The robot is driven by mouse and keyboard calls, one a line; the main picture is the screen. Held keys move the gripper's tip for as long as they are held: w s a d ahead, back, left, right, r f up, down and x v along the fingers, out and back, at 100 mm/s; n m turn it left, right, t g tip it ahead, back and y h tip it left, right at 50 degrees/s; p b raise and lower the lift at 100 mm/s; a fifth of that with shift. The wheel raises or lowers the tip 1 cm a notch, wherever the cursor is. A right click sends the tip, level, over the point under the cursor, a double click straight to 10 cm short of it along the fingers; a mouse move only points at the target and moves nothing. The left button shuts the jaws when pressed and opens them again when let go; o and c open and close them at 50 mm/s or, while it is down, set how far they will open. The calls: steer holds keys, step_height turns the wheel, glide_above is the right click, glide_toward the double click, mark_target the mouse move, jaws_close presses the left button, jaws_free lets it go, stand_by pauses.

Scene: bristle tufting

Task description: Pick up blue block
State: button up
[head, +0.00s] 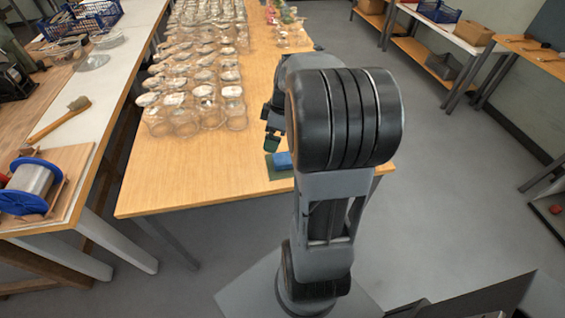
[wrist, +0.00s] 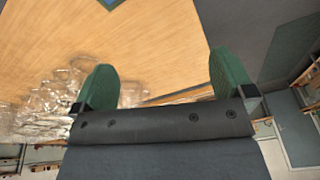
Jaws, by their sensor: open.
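The blue block (head: 282,160) sits on a small dark green mat (head: 271,172) near the front right edge of the wooden table, partly hidden behind my arm in the head view. My gripper (head: 271,142) hangs just left of and above the block, apart from it. In the wrist view its two green fingers (wrist: 165,72) are spread wide with nothing between them.
Rows of clear glass jars (head: 205,95) cover the table (head: 190,185) behind and left of my gripper. The table's front left is bare. A side bench holds a brush (head: 62,118) and a blue spool (head: 25,190). Shelves stand at the far right.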

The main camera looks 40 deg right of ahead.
steer(key=d+f+n+y, duration=0.2)
steer(key=d+f+n, duration=0.3)
steer(key=d, duration=0.5)
steer(key=m, duration=0.1)
glide_above(284, 158)
steer(key=s+d, duration=0.1)
steer(key=d, duration=0.1)
steer(key=shift+t, duration=0.3)
steer(key=f, duration=0.7)
steer(key=shift+s+a, duration=0.15)
steer(key=shift+s, duration=0.05)
steer(key=shift+w+d+p+x, duration=0.15)
steer(key=shift+p+x, duration=0.1)
steer(key=shift+x, duration=1.45)
steer(key=shift+w+d+p+x, duration=0.15)
steer(key=shift+p+x, duration=0.1)
steer(key=shift+x, duration=1.4)
steer(key=shift+s+f, duration=0.1)
steer(key=c, duration=1)
